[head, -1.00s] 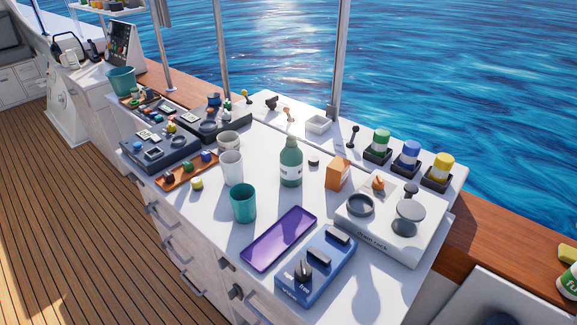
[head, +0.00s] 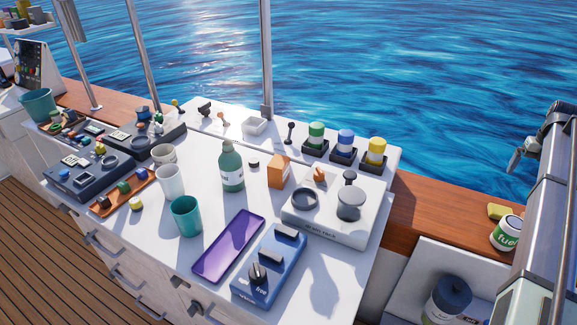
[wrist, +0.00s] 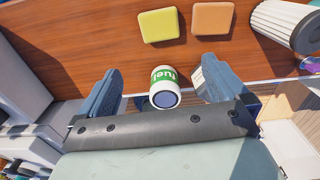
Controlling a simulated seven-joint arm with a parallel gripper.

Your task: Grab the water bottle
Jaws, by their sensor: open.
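A green bottle with a white label (head: 231,170) stands upright on the white counter, behind a teal cup and a white cup. I take it for the water bottle. It does not show in the wrist view. My gripper (wrist: 160,68) is open in the wrist view, with its two fingers well apart. A white and green fuel can (wrist: 165,87) shows between the fingers, apparently beyond them and not held. In the head view my arm is at the far right, well away from the bottle.
A teal cup (head: 186,216), a white cup (head: 170,182) and an orange box (head: 279,171) stand close around the bottle. A purple tray (head: 229,247) and a blue switch box (head: 268,267) lie in front. A white rack unit (head: 325,226) is to the right.

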